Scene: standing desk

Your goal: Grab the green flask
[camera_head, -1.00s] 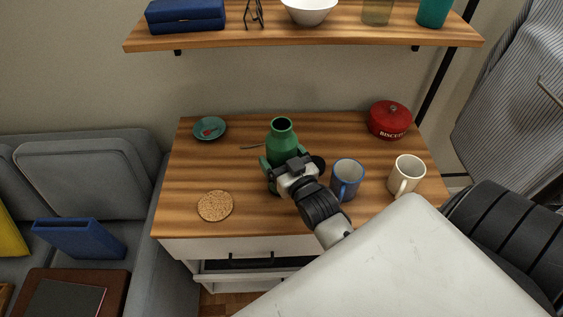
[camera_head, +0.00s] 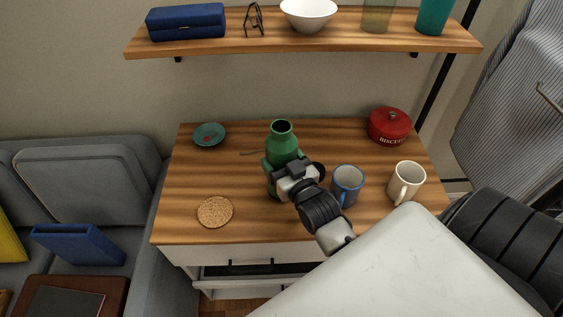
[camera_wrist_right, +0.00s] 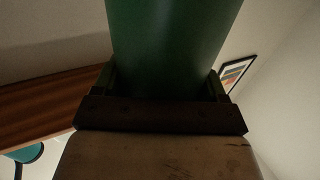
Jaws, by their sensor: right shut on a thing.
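The green flask (camera_head: 281,145) is upright, with an open dark mouth, over the middle of the wooden desk in the head view. My right gripper (camera_head: 277,172) is shut on its body from the front right. In the right wrist view the flask (camera_wrist_right: 172,40) fills the upper middle, with the two fingers of my right gripper (camera_wrist_right: 165,85) against its sides. I cannot tell from the head view if its base touches the desk. My left gripper is not in view.
A blue mug (camera_head: 347,184) stands just right of the gripper, and a cream mug (camera_head: 405,181) farther right. A red biscuit tin (camera_head: 389,125) is at the back right. A cork coaster (camera_head: 215,212) and teal dish (camera_head: 209,135) lie left. A wooden shelf (camera_head: 290,46) hangs above the desk.

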